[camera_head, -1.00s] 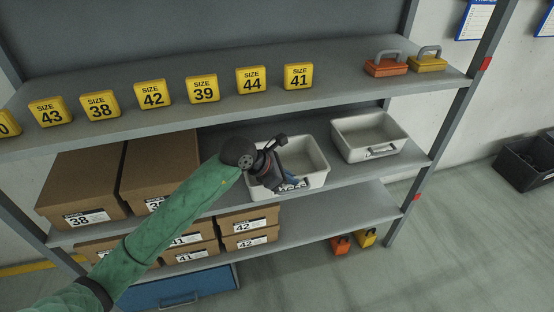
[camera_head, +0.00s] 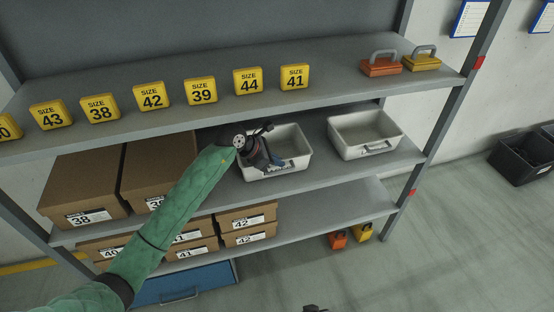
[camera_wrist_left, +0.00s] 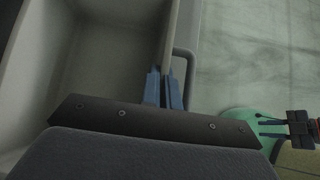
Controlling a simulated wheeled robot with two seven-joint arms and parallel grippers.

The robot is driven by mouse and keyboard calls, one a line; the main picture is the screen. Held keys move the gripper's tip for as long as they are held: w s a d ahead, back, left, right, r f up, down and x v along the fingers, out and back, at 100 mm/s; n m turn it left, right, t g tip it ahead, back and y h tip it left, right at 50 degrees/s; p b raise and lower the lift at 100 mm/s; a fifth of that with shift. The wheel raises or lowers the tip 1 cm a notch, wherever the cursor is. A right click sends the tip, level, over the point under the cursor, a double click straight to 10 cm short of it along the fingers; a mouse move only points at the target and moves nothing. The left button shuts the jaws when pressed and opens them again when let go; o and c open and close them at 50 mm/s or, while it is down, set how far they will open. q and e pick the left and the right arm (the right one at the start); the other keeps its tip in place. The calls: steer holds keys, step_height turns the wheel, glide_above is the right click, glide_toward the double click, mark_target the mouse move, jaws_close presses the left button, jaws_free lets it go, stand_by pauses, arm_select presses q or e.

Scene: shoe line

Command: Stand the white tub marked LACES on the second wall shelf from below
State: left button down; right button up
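The white tub (camera_head: 300,160) is upright at the second shelf from below, left of another white tub. Its front lettering is too small to read now. My left gripper (camera_head: 272,160) is at its front wall. In the left wrist view, the blue fingers of the left gripper (camera_wrist_left: 163,88) are shut on the tub's wall (camera_wrist_left: 172,35), one on each side, beside its handle. I cannot tell whether the tub's base touches the second shelf (camera_head: 335,170). A dark part at the bottom edge of the head view seems to be my right gripper (camera_head: 315,308); its fingers are unclear.
The other white tub (camera_head: 365,134) stands empty to the right. Brown boxes (camera_head: 82,180) fill the shelf's left part. The top shelf (camera_head: 330,85) with yellow size signs (camera_head: 201,91) hangs above. Smaller boxes (camera_head: 248,225) stand on the lowest shelf, whose right part is bare.

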arm_select(q)
steer(key=shift+f, duration=0.15)
arm_select(e)
steer(key=shift+f, duration=0.25)
arm_select(q)
steer(key=c, duration=1.6)
jaws_free()
steer(key=shift+c, duration=0.2)
arm_select(e)
steer(key=shift+f, duration=0.1)
